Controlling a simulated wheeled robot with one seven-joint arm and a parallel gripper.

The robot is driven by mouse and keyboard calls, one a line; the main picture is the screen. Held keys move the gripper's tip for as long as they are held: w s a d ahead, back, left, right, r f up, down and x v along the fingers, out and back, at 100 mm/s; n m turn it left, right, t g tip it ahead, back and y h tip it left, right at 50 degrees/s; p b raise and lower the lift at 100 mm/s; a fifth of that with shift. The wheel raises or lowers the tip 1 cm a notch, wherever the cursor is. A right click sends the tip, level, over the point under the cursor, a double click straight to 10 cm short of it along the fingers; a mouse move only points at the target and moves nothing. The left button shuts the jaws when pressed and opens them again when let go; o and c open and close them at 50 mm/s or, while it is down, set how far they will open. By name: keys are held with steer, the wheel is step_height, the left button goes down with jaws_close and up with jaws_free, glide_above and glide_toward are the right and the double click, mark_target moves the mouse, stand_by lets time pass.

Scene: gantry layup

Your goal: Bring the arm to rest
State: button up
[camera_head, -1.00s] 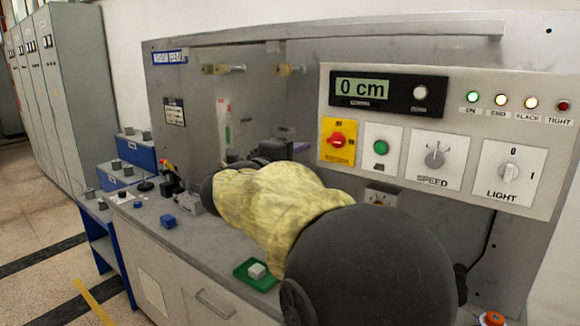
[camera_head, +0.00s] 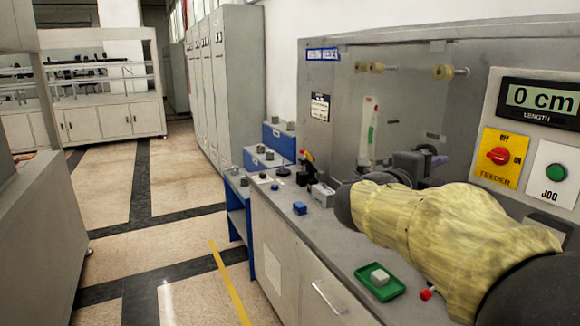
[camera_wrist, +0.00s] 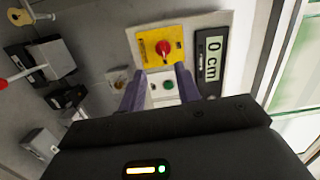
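My gripper (camera_wrist: 160,78) shows in the wrist view as two purple fingers standing apart with nothing between them, so it is open. Past the fingers is the control panel with the green JOG button (camera_wrist: 168,84), the yellow FEEDER switch plate (camera_wrist: 147,52) with its red knob, and the length display (camera_wrist: 212,58). In the head view my yellow-sleeved arm reaches over the bench at the right.
The grey bench (camera_head: 330,240) carries a green tray (camera_head: 362,283) with a pale block (camera_head: 379,277), a blue block (camera_head: 299,208) and a small red object (camera_head: 426,294) near my arm. Blue boxes (camera_head: 278,138) stand at its far end. Open floor (camera_head: 170,230) lies left.

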steer(key=w+a+f+n+t+y, duration=0.6)
steer(key=a+f+n+y, duration=0.3)
steer(key=n, duration=0.4)
steer(key=s+a+f+n+g+y, duration=0.2)
steer(key=a+f+n+y, duration=0.15)
steer(key=f, duration=0.35)
steer(key=s+a+f+n+g+y, duration=0.1)
steer(key=a+f+n+y, duration=0.1)
steer(key=f+n, duration=0.35)
steer(key=s+a+f+n+g+y, duration=0.2)
steer(key=s+f+n+g, duration=0.55)
steer(key=s+f, duration=0.85)
step_height(320, 180, up, 15)
steer(key=s+g+p, duration=0.1)
steer(key=p, duration=1.3)
steer(key=shift+s+r, duration=0.15)
steer(key=shift+s, duration=0.2)
steer(key=shift+g+h, duration=0.25)
